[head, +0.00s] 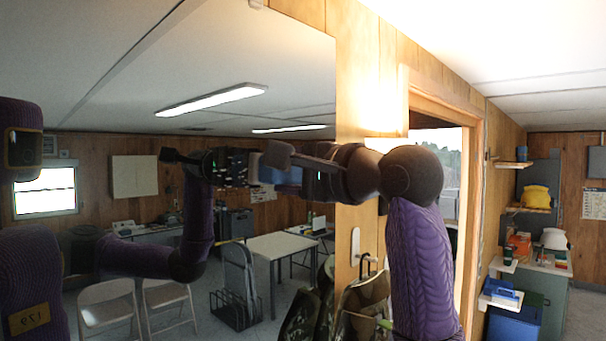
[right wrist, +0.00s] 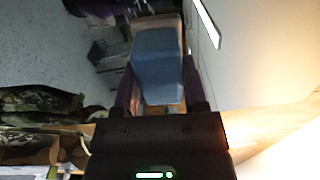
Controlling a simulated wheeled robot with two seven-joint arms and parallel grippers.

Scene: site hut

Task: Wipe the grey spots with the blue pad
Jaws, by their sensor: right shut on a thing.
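A large mirror (head: 225,110) covers the wall at the left and middle of the head view. My right gripper (head: 283,164) is in front of it, at the end of my purple-sleeved arm. It is shut on the blue pad (head: 288,176), which is partly hidden in the head view. In the right wrist view the pad (right wrist: 160,68) sits between the fingers of the right gripper (right wrist: 160,92), facing the mirror. I cannot tell whether the pad touches the glass. I cannot make out any grey spots on it. My left gripper is not seen directly.
The mirror's right edge meets a wooden wall (head: 357,100) beside a doorway (head: 440,150). A backpack (head: 365,300) hangs below my right arm. Shelves and a blue bin (head: 512,322) stand at the right. The chairs and table at the left are reflections.

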